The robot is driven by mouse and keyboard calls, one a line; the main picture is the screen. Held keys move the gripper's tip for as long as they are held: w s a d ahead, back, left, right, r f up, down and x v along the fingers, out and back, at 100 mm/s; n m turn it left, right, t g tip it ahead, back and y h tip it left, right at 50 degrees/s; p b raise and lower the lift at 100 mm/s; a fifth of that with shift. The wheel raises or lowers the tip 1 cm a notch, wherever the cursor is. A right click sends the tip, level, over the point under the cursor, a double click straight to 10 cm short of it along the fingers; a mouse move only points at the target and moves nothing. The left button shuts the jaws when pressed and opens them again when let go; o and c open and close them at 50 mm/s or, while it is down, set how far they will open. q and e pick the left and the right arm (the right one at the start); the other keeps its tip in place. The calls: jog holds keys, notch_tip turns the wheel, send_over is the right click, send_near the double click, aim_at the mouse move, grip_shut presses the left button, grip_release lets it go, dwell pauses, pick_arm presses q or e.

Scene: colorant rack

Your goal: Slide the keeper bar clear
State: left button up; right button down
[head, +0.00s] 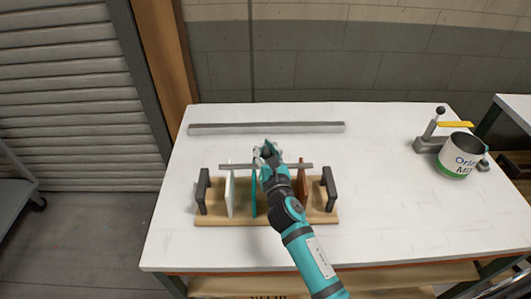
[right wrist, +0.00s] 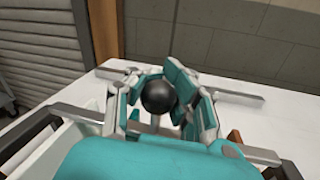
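The keeper bar (head: 235,167) is a thin grey bar lying left to right across the colorant rack (head: 240,219), above the upright panels and between the two dark end handles. My right gripper (head: 267,152) is at the middle of the bar, reaching in from the front. In the right wrist view, a black ball knob (right wrist: 158,97) sits between its fingers, which close on it from both sides. The bar's right part (right wrist: 258,155) shows beside the fingers; its middle is hidden. Whether the bar touches the panels cannot be told. My left gripper is out of view.
Upright panels stand in the rack: white (head: 230,194), teal (head: 254,194) and brown (head: 303,184). A long grey strip (head: 310,127) lies behind on the white table (head: 375,200). A can (head: 458,158) and a lever clamp (head: 428,143) stand at the right. The table between is clear.

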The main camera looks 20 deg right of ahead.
jog(key=w, duration=0.2)
jog(key=w+d, duration=0.1)
jog(key=w, duration=0.1)
jog(key=shift+d+f, duration=0.1)
jog(key=shift+f, duration=0.05)
jog(key=c, duration=1)
grip_release()
jog(key=s, duration=0.8)
jog(key=s+a, duration=0.1)
jog(key=s, duration=0.3)
